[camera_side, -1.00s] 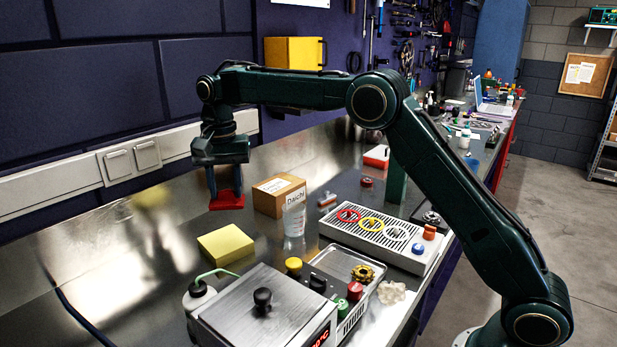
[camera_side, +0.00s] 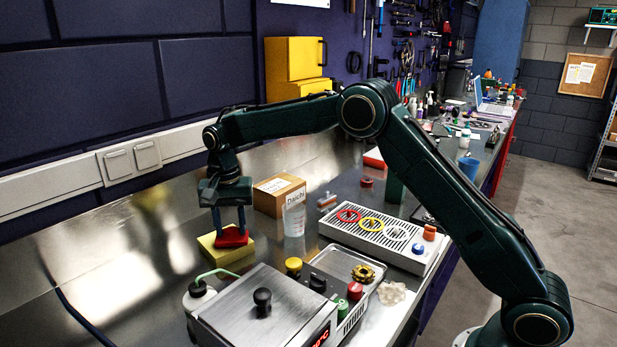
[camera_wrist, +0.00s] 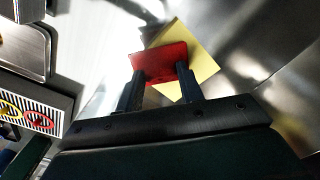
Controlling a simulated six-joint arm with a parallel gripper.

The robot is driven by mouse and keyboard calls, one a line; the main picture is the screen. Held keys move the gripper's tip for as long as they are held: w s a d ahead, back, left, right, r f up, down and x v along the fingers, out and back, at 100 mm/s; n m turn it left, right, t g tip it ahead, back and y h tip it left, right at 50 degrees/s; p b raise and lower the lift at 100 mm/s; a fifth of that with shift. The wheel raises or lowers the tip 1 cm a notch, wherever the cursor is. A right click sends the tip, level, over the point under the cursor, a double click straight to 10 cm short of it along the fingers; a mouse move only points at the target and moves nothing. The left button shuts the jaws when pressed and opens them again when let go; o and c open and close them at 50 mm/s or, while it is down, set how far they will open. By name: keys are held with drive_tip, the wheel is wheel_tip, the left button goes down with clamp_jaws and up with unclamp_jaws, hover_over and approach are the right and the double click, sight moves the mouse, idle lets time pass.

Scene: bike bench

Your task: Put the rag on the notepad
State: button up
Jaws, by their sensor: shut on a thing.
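The red rag (camera_side: 232,237) is held between the fingers of my gripper (camera_side: 230,232), which is shut on it. The yellow notepad (camera_side: 222,254) lies on the steel bench directly below the rag. In the side view the rag overlaps the notepad's upper part; I cannot tell whether they touch. In the wrist view the rag (camera_wrist: 160,63) sits across the fingertips of my gripper (camera_wrist: 158,82), with the notepad (camera_wrist: 197,55) showing behind it and out to its right.
A bottle with a green tube (camera_side: 199,295) and a steel hotplate (camera_side: 262,310) are in front. The bench left of the notepad (camera_side: 130,265) is clear.

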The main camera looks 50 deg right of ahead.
sight(231, 228)
drive_tip(key=shift+f, duration=0.5)
drive_tip(key=shift+f, duration=0.1)
drive_tip(key=o, duration=0.9)
drive_tip(key=shift+o, duration=0.2)
wheel_tip(231, 228, up, 12)
drive_tip(key=shift+r, duration=0.2)
idle(0.4)
